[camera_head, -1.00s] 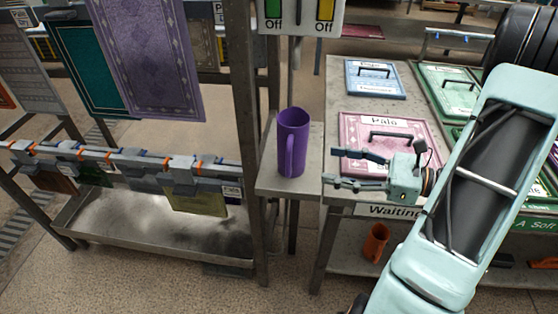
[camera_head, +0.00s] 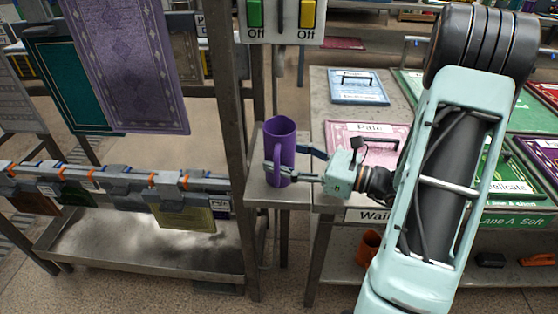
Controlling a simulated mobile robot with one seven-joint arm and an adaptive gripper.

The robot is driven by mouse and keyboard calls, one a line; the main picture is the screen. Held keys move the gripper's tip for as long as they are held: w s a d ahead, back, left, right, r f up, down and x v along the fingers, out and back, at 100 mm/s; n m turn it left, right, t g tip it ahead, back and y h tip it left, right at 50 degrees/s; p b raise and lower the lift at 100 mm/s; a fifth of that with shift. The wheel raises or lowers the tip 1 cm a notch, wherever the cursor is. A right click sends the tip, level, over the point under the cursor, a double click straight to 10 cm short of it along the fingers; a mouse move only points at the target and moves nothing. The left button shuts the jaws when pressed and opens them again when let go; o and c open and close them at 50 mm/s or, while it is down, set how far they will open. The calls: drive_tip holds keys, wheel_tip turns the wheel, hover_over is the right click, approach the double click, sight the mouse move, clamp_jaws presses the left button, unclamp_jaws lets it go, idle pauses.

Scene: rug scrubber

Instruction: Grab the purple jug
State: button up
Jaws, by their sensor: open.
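The purple jug (camera_head: 281,136) stands upright on a small grey metal side table (camera_head: 262,197), left of the larger table. My gripper (camera_head: 288,162) reaches in from the right, level with the jug's lower half. Its jaws are open, with one finger in front of the jug near its handle and the other at the jug's right side, partly behind it. I cannot tell whether either finger touches the jug. The jug's lower right part is partly hidden by the gripper.
A metal post (camera_head: 237,130) stands just left of the jug. A switch box (camera_head: 280,20) hangs above and behind it. The larger table holds a pink board (camera_head: 350,137), a blue board (camera_head: 358,88) and green boards. An orange cup (camera_head: 368,246) sits on the shelf below.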

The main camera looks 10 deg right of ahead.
sight(280, 147)
drive_tip(key=shift+w+a, duration=0.15)
drive_tip(key=shift+a, duration=0.05)
drive_tip(key=c, duration=1.4)
drive_tip(key=shift+r, duration=0.15)
drive_tip(key=shift+r+p, duration=1.65)
drive_tip(key=shift+r, duration=0.1)
drive_tip(key=s+r+p, duration=0.1)
drive_tip(key=r, duration=0.1)
drive_tip(key=s+r+p, duration=0.1)
drive_tip(key=s+p, duration=0.1)
drive_tip(key=s+a+r+p, duration=0.1)
drive_tip(key=r+p, duration=0.1)
drive_tip(key=shift+s+r, duration=0.25)
drive_tip(key=shift+r, duration=0.1)
drive_tip(key=s+p, duration=0.1)
drive_tip(key=s+a+r+p, duration=0.1)
drive_tip(key=s, duration=0.1)
drive_tip(key=s+r+p, duration=0.1)
drive_tip(key=s+p, duration=0.1)
drive_tip(key=shift+a+r, duration=0.15)
drive_tip(key=shift+r, duration=0.05)
